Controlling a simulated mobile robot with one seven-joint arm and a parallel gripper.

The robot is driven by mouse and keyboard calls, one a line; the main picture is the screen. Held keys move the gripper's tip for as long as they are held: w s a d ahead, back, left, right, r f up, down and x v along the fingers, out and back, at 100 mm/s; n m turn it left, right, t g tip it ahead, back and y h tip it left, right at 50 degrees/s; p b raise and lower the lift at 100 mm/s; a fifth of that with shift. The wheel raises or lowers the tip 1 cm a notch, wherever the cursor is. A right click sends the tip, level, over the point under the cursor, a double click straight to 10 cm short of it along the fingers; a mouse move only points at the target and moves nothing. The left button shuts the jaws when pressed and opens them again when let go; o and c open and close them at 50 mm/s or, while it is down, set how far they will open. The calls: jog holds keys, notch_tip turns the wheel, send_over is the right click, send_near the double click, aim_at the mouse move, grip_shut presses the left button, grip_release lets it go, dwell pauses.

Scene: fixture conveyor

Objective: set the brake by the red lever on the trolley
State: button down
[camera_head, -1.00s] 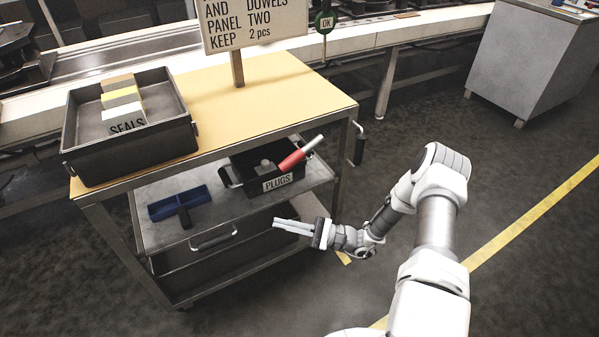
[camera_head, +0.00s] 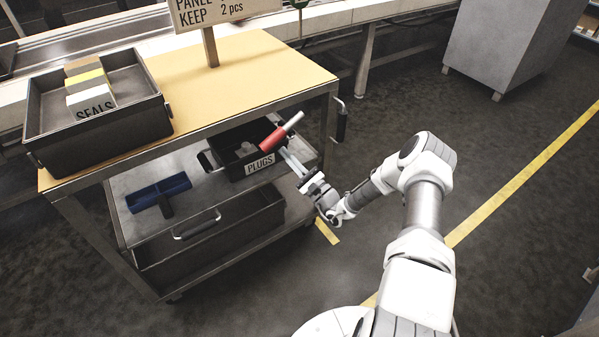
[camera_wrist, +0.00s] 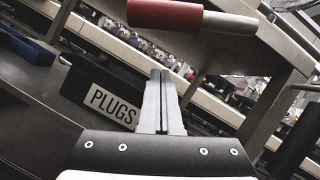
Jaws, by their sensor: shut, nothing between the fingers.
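The red lever (camera_head: 272,139) has a red grip on a grey shaft. It slants up to the right beneath the trolley's top, near its right front post. My gripper (camera_head: 286,153) is shut and empty, its fingers pointing up and left with the tips just below the red grip. In the wrist view the red lever (camera_wrist: 165,13) crosses the top of the picture, beyond and above the shut fingertips (camera_wrist: 160,72). A gap shows between them there; I cannot tell its depth. The trolley (camera_head: 262,82) has a tan top; the lever's pivot is not clear.
A black PLUGS bin (camera_head: 260,166) stands on the shelf behind the lever, close to my fingers. A blue tray (camera_head: 158,194) lies left of it. A black handle (camera_head: 341,125) hangs by the right post. A SEALS bin (camera_head: 100,133) stands on top. Floor to the right is clear.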

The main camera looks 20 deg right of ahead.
aim_at(280, 134)
jog(key=shift+s+a+r, duration=0.2)
jog(key=shift+a+r, duration=0.05)
jog(key=shift+r, duration=0.35)
jog(key=shift+s+a+r, duration=0.2)
jog(key=shift+a+r, duration=0.05)
jog(key=shift+r, duration=0.3)
jog(key=shift+s+a+r, duration=0.2)
jog(key=shift+a+r, duration=0.05)
jog(key=shift+r, duration=0.35)
jog(key=shift+r, duration=0.1)
jog(key=shift+a+r+m+h+p, duration=0.2)
jog(key=shift+m+h+p, duration=0.1)
jog(key=shift+m+p, duration=0.15)
